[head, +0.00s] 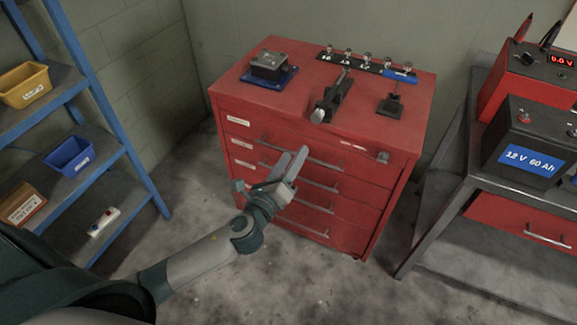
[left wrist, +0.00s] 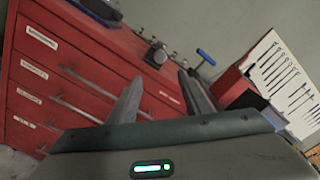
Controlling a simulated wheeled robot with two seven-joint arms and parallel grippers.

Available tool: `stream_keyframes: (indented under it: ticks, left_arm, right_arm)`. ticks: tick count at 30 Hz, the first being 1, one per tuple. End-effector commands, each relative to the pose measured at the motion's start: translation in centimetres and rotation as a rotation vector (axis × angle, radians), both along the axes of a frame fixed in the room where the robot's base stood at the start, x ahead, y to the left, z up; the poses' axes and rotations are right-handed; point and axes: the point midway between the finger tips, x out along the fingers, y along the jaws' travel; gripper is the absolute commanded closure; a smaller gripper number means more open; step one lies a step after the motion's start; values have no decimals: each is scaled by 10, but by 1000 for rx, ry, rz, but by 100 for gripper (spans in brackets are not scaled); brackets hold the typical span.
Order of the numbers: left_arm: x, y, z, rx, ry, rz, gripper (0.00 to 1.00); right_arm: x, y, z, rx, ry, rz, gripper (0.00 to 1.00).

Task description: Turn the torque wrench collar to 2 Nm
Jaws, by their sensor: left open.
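The torque wrench (head: 335,95) lies in a dark cradle on top of the red tool cabinet (head: 230,105), with its rounded light end toward the front edge. Its scale is too small to read. In the left wrist view, the rounded end of what looks like the wrench (left wrist: 155,55) shows above the cabinet's front edge. My left gripper (head: 293,165) is open and empty in front of the cabinet's drawers, lower than the top and apart from the wrench. Its two fingers (left wrist: 160,98) also show in the left wrist view. My right gripper is not in view.
A dark block on a blue base (head: 268,68) stands at the cabinet's back left. A row of small sockets (head: 365,60) lines the back. A blue-framed shelf (head: 95,75) is left; a bench with a battery (head: 530,140) is right.

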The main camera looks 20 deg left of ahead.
Motion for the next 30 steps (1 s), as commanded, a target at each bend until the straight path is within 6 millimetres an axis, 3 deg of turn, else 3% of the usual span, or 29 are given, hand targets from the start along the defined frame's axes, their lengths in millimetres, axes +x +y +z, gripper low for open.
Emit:
stream_keyframes:
  ticks: [6, 24, 28, 30]
  left_arm:
    - [-17, 1, 0, -1, 1, 1, 55]
    - [-18, 1, -1, -2, 1, 1, 55]
    - [-17, 3, -13, -19, 24, 5, 55]
    - [-15, 5, -29, -45, 53, 11, 55]
  right_arm:
    - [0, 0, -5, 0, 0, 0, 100]
    - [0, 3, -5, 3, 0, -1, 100]
    - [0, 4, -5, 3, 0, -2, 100]
    - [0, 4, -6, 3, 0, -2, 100]
